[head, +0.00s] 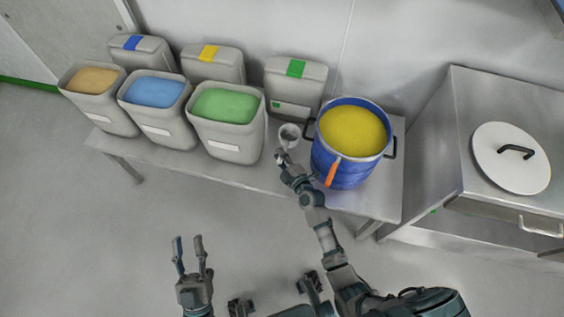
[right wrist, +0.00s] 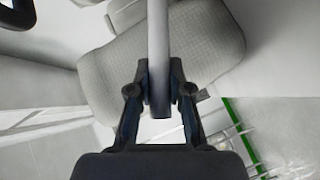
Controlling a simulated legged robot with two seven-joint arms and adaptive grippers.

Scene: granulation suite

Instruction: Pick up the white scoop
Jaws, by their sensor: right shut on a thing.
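The white scoop (head: 289,134) is between the green-powder bin and the blue pot, at the end of my right arm. My right gripper (head: 282,160) is shut on its handle. In the right wrist view the pale handle (right wrist: 158,50) runs upright between the two fingers (right wrist: 159,88), with its end showing just below them. I cannot tell from the head view whether the scoop touches the table. My left gripper (head: 190,252) is open and empty, low in the head view, away from the table.
Bins of tan (head: 93,80), blue (head: 155,92) and green powder (head: 226,105) stand left on the steel table (head: 262,178), with lidded bins behind. A blue pot (head: 340,172) of yellow powder, with an orange handle (head: 333,171) at its front, stands close right. A steel cabinet (head: 490,90) is farther right.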

